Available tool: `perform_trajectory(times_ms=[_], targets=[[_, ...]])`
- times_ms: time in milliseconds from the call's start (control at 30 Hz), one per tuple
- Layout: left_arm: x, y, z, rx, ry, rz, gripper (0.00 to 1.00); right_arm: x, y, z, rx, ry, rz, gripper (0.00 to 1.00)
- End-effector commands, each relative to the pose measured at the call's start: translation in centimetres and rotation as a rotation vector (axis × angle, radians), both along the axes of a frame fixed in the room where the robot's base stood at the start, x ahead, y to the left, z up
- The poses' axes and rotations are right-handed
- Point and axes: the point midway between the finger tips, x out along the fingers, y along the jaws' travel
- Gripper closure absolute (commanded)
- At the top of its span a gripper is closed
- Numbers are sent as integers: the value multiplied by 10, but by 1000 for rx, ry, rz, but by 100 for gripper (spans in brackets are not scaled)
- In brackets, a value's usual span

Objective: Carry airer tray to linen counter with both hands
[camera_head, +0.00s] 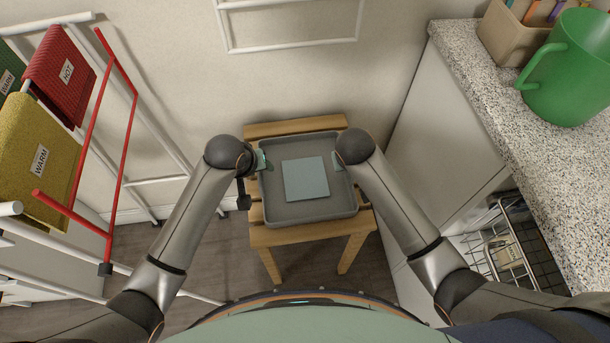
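The airer tray is a square grey tray (310,210) resting on a slatted wooden stool (298,236) in the middle of the view. A flat pale-blue square (306,178) lies inside it. My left gripper (262,162) is at the tray's left wall and my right gripper (337,163) is at its right side. The wrists hide most of both grippers, so I cannot tell whether the fingers are closed on the rim. The speckled counter (480,75), likely the linen counter, runs along the right, higher than the stool.
A green mug (572,70) and a beige box (510,35) stand on the counter. A wire basket (505,250) sits in the opening below it. The counter's near stretch is clear.

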Motion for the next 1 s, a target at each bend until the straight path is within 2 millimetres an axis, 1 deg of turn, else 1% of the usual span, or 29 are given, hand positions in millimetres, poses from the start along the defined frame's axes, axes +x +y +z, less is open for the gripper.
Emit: perform_trajectory(times_ms=[33,300,400,1000], targets=[[0,0,0,0,0,0,61,0,0,0,0,0,0,61],[0,0,0,0,0,0,91,0,0,0,0,0,0,91],[0,0,0,0,0,0,100,0,0,0,0,0,0,100],[0,0,0,0,1,0,100,0,0,0,0,0,0,100]])
